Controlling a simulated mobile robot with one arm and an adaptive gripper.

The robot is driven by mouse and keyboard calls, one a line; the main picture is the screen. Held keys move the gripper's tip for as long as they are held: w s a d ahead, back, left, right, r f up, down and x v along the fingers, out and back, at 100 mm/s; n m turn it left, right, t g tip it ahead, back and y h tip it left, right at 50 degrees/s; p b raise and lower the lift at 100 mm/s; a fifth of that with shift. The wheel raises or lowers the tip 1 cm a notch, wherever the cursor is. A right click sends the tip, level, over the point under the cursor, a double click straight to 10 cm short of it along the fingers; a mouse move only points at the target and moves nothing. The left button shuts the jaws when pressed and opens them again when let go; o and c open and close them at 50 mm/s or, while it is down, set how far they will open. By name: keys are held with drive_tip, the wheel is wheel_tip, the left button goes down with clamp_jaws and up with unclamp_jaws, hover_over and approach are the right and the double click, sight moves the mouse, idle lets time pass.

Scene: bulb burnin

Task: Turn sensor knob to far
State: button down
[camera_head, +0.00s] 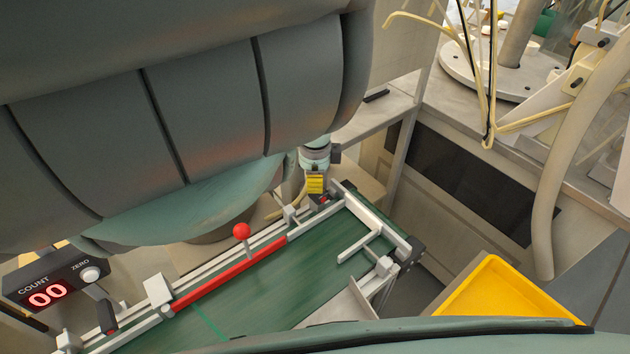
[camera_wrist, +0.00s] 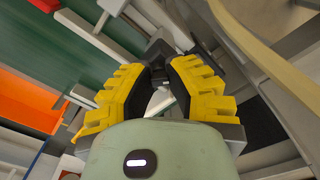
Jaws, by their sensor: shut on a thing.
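My gripper (camera_head: 316,186), with yellow ribbed fingers, points down at the far end of the green conveyor, beside its rail. In the wrist view the fingertips (camera_wrist: 163,62) close together around a small dark part (camera_wrist: 159,47), which looks like the sensor knob. The fingers cover most of it, so its pointer and any near or far marks cannot be read. In the head view the knob is hidden by the gripper; a small dark fitting with a red spot (camera_head: 326,199) shows right beside the fingertips.
The green belt (camera_head: 268,286) has a red guide bar (camera_head: 232,272) and a red ball-topped lever (camera_head: 241,231) along its rail. A counter box (camera_head: 48,280) reads 00 at left. A yellow tray (camera_head: 497,300) lies at right. White guides (camera_head: 362,242) stand near the belt's end.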

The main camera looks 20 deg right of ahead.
drive_tip(key=shift+m, duration=0.5)
idle(0.3)
drive_tip(key=c, duration=0.9)
unclamp_jaws()
wheel_tip(320, 180, up, 5)
drive_tip(key=shift+w+a+r, duration=0.1)
drive_tip(key=shift+r, duration=1.05)
